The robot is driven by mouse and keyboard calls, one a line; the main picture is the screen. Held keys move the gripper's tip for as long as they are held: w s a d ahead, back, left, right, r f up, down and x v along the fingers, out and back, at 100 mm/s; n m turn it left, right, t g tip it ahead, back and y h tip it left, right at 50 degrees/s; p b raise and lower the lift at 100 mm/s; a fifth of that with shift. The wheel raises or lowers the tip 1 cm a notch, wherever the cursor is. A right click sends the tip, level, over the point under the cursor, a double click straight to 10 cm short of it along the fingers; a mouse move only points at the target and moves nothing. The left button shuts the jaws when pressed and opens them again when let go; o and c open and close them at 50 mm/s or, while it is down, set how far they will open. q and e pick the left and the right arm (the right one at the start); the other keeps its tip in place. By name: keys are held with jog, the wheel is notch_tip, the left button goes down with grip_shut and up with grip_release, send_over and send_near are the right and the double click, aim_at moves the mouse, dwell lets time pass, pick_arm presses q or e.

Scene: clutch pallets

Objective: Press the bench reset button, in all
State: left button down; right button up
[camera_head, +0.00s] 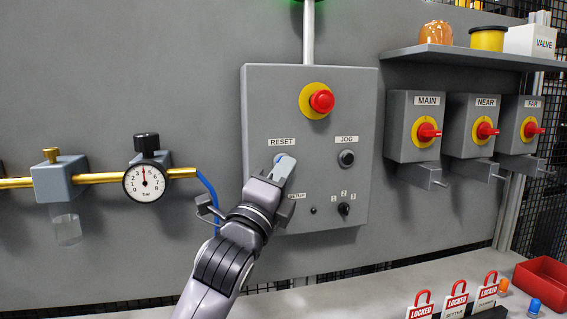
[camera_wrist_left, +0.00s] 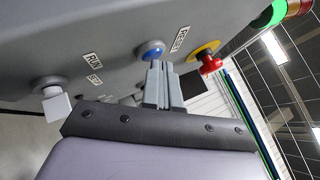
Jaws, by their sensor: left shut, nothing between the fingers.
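The blue reset button is on the grey control box (camera_head: 362,85), under the RESET label (camera_head: 282,141). My left gripper (camera_head: 284,166) is shut and empty, with its tips at the button, and largely covers it in the head view. In the left wrist view the blue button (camera_wrist_left: 152,49) shows just beyond the closed fingertips (camera_wrist_left: 157,66). The tips overlap its lower edge in the picture; I cannot tell whether they touch or press it. My right gripper is not in view.
A red emergency stop (camera_head: 321,101) sits above the button, and a black JOG button (camera_head: 346,158) to its right. A selector knob (camera_head: 344,209) is lower down. A gauge (camera_head: 145,182) and blue hose (camera_head: 208,188) are left. Red-handled switches (camera_head: 428,132) are right.

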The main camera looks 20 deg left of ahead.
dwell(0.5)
pick_arm(q)
jog(key=shift+s+d, duration=0.4)
jog(key=shift+s, duration=0.3)
jog(key=shift+s+d+p, duration=0.3)
jog(key=shift+s+d, duration=0.4)
jog(key=shift+s, duration=0.35)
jog(key=shift+s+d+p, duration=0.25)
jog(key=shift+s+d, duration=0.45)
jog(key=shift+s, duration=0.3)
jog(key=shift+f, duration=0.1)
